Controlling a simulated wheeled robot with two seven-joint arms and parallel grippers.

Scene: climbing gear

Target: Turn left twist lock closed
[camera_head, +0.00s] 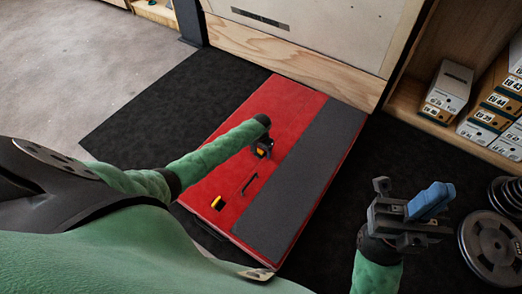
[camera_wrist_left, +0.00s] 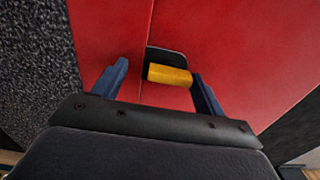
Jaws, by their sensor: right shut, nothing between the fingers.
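A red case or pad (camera_head: 285,100) with a dark grey stripe lies on the dark floor mat. A yellow twist lock (camera_wrist_left: 170,76) sits over a small black recess on its red face. My left gripper (camera_wrist_left: 160,88) is open with its fingers on both sides of this lock. The lock is close to the right finger in the left wrist view; I cannot tell whether they touch. In the head view this left gripper (camera_head: 264,152) mostly hides it. A second yellow lock (camera_head: 217,202) lies nearer on the red face. My right gripper (camera_head: 430,202) is shut and empty, right of the case.
A black handle (camera_head: 250,184) is between the two locks. Round weight plates (camera_head: 492,245) lie at the right. A wooden shelf with shoe boxes (camera_head: 448,88) stands at the upper right. A wooden-edged panel (camera_head: 290,58) borders the far end of the case.

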